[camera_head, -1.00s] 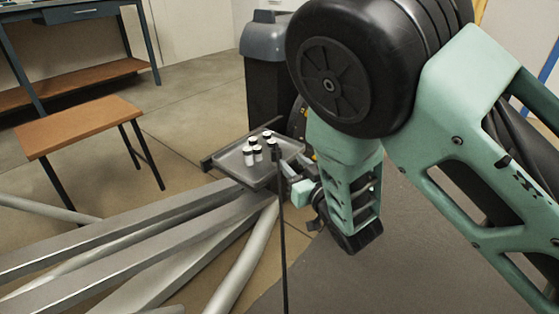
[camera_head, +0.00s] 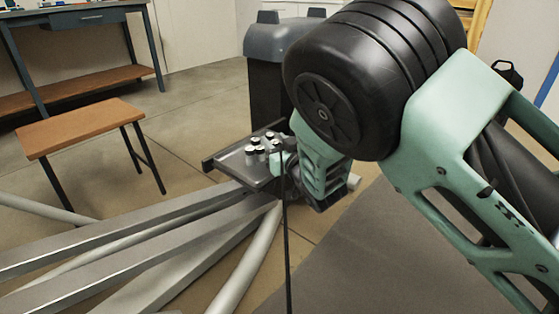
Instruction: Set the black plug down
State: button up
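My gripper (camera_head: 278,162) is at the right edge of a dark tray (camera_head: 228,167), small and partly hidden by my own wrist. Only a pale green finger part shows clearly. A thin black cord or rod (camera_head: 287,250) runs from beside the gripper down past the bottom of the picture. A black plug cannot be made out apart from it, and I cannot tell whether the fingers hold anything.
Metal beams and pipes (camera_head: 130,255) lie at the lower left, ending near the tray. A dark bin (camera_head: 268,95) stands behind the tray. A stool with a brown top (camera_head: 85,125) and a workbench (camera_head: 80,20) are at the left. Grey matting (camera_head: 390,260) is bare at lower right.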

grip_shut()
jog(key=shift+r, duration=0.1)
